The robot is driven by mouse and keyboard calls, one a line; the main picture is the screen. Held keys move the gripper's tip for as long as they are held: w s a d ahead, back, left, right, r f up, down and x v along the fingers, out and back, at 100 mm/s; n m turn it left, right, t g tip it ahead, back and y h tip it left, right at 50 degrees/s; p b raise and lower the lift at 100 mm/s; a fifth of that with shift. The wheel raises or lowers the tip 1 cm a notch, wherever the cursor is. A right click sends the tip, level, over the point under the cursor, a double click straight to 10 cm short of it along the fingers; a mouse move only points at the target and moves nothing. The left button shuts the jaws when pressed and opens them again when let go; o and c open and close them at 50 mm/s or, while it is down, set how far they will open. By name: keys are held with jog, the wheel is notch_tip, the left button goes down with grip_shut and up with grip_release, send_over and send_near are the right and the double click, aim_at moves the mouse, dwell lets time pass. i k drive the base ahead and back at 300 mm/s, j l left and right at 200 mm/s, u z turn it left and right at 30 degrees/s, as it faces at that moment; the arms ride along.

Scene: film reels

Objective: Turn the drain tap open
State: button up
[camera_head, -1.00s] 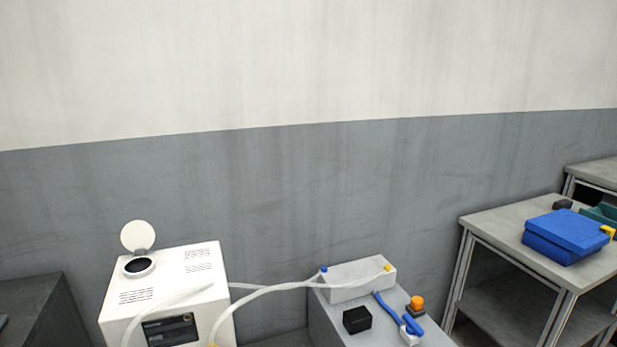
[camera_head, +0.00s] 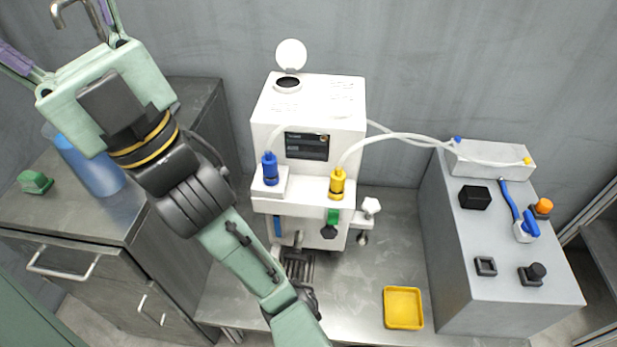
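The white machine (camera_head: 335,95) stands on the metal bench in the middle of the view. On its lower front is a green tap fitting (camera_head: 333,215) with a dark knob (camera_head: 328,232). A white knob (camera_head: 371,206) sits at its right side, above a small metal spout. A metal spout (camera_head: 298,239) shows lower left. No label shows which is the drain tap, and I cannot tell the handle settings. My gripper (camera_head: 62,38) is at the upper left, far from the machine. Its purple fingers are spread apart with nothing held; the tips leave the frame.
A yellow tray (camera_head: 404,288) lies on the bench. A grey stand (camera_head: 455,255) at right holds a switch box and small parts. Hoses run from yellow (camera_head: 337,184) and blue (camera_head: 270,168) connectors. A blue cylinder (camera_head: 98,178) and green block (camera_head: 35,182) are left. A dark grate (camera_head: 298,268) is below.

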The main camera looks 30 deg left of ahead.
aim_at(296, 255)
jog(key=j+u, duration=0.2)
jog(key=u, duration=0.5)
jog(key=k+z, duration=0.3)
jog(key=k, duration=0.25)
jog(key=k+l+z, duration=0.25)
jog(key=k, duration=0.3)
jog(key=i+j, duration=0.15)
jog(key=i, duration=0.3)
